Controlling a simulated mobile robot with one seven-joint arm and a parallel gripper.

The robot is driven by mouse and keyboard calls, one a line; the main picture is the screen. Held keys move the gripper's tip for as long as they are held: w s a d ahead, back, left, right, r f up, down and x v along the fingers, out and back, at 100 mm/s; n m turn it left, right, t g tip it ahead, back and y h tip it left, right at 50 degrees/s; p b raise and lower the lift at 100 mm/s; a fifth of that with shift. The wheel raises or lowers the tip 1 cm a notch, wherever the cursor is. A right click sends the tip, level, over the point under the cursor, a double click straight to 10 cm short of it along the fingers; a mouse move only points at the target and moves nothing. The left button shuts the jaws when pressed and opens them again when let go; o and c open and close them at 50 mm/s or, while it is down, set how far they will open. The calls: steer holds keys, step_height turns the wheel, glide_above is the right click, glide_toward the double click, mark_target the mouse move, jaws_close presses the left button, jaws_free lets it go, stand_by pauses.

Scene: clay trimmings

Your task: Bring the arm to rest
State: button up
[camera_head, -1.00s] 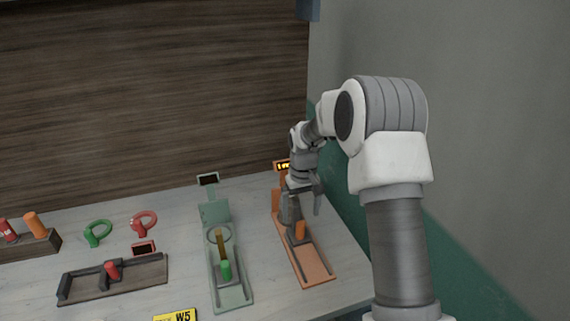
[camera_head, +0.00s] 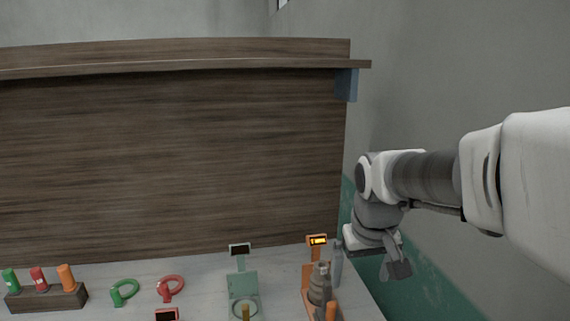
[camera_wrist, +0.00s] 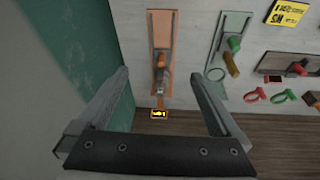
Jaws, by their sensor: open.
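My gripper (camera_head: 368,270) hangs above the right end of the table in the head view, to the right of the orange stand (camera_head: 306,276). In the wrist view my gripper (camera_wrist: 160,76) has its two fingers wide apart, with nothing held between them. The orange stand (camera_wrist: 162,30) shows beyond the fingers, below and apart from them. A grey stepped piece (camera_head: 321,284) stands on it, with an orange handle (camera_head: 331,311) in front. My arm is bent, reaching in from the right edge.
The green stand (camera_head: 242,283), a red ring (camera_head: 171,288), a green ring (camera_head: 124,291) and a wooden rack (camera_head: 48,297) of coloured handles stand to the left. A shelf (camera_head: 180,65) runs above the back panel. A wall (camera_head: 440,60) borders the right side.

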steer(key=s+r+m+t, duration=0.1)
steer(key=s+t, duration=0.1)
steer(key=s, duration=1.3)
steer(key=shift+s+d+r, duration=0.15)
steer(key=shift+s+r, duration=0.2)
steer(key=shift+s, duration=0.05)
